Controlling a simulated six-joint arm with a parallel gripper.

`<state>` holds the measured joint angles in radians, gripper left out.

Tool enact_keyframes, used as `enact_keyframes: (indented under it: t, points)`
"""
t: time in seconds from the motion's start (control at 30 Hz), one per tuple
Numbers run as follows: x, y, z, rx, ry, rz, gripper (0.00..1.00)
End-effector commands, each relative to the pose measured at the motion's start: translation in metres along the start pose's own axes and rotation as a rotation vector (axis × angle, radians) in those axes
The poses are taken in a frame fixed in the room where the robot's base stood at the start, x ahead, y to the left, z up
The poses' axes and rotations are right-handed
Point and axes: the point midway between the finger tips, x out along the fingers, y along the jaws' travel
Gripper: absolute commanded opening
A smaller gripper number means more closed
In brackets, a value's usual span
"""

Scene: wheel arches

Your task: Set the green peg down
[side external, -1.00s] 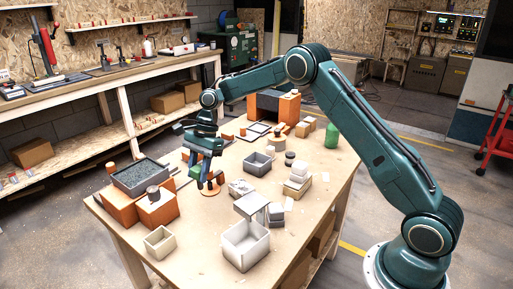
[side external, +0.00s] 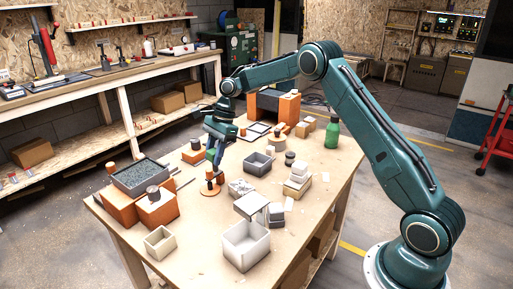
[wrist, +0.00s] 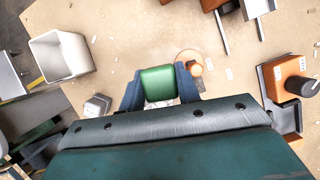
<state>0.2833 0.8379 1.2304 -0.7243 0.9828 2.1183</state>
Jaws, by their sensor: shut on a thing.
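The green peg (wrist: 158,82) shows in the wrist view between the two blue-grey fingers of my gripper (wrist: 160,88). The fingers are shut on its sides. In the side view my gripper (side external: 214,158) hangs over the left part of the table, and I cannot make out the peg there. Whether the peg's lower end touches anything is hidden.
Orange blocks (side external: 158,212) and a grey gravel-filled tray (side external: 141,174) stand at the left. An open pale bin (side external: 246,246) is at the front. A green bottle (side external: 332,132) stands far right. Bare tabletop (side external: 205,235) lies at the front, between the small bin and the pale bin.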

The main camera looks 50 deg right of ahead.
Motion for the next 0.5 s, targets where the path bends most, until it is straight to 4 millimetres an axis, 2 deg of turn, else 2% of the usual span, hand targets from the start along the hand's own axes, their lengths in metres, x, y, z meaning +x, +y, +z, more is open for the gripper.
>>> enact_keyframes:
  t: [0.03,0.2,0.5]
  points:
    - [-0.011,-0.005,-0.017,0.050,0.003,-0.023,0.09]
    - [-0.045,-0.016,-0.071,0.231,0.010,-0.094,0.09]
    - [-0.107,-0.018,-0.169,0.549,0.014,-0.220,0.09]
